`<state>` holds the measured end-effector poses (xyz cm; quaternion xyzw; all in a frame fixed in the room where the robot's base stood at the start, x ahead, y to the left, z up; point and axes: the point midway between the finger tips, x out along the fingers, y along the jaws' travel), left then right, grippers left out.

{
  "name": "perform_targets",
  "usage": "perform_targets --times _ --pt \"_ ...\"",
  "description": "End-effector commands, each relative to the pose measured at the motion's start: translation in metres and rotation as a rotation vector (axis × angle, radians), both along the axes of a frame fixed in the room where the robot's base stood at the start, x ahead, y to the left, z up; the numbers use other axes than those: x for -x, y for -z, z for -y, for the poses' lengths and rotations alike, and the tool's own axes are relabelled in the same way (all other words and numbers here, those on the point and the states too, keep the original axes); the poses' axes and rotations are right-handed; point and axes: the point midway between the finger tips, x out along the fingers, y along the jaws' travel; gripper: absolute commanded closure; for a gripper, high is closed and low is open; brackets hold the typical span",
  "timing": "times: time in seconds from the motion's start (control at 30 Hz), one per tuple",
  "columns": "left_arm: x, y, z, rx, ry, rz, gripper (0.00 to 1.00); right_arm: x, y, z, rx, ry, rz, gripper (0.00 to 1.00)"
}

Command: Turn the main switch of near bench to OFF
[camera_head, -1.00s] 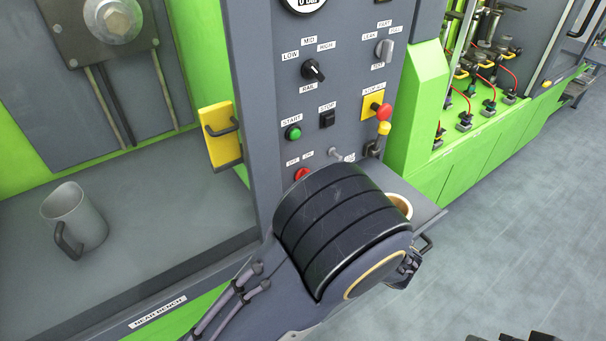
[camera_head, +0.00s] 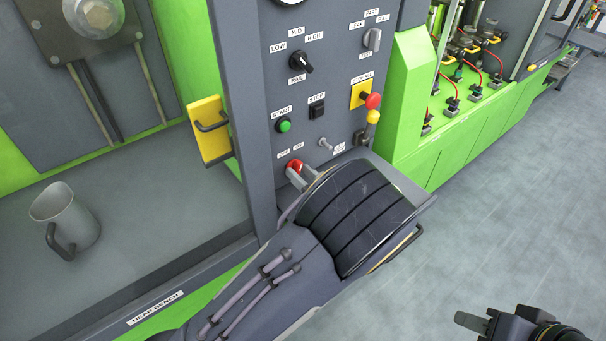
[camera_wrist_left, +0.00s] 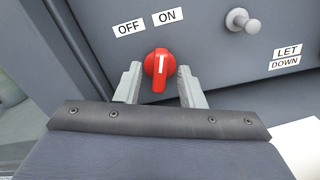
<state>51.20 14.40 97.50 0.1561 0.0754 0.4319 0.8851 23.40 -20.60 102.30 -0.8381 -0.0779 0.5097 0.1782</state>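The red main switch (camera_head: 295,166) of the near bench is low on the grey control panel. In the left wrist view the red switch (camera_wrist_left: 158,66) shows a white line, nearly upright in the picture, below the OFF label (camera_wrist_left: 130,27) and ON label (camera_wrist_left: 167,15). My left gripper (camera_wrist_left: 160,88) is open, with one finger on each side of the switch and visible gaps between. In the head view its fingers (camera_head: 302,177) are just below the switch, and my forearm hides part of the panel's bottom. My right gripper (camera_head: 472,322) is partly visible at the bottom right, away from the bench.
A metal peg (camera_wrist_left: 243,21) sits right of the switch, above a LET DOWN label (camera_wrist_left: 285,56). A green start button (camera_head: 283,126), black stop button (camera_head: 317,112) and red stop knob (camera_head: 372,100) are above.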

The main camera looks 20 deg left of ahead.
Motion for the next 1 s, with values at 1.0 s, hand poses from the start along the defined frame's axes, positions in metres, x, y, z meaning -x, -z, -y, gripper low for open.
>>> perform_targets --times 1.0 --pt "0.0 0.004 0.001 0.127 0.0 0.158 1.0 0.0 0.017 0.0 0.0 0.0 0.0 0.64"
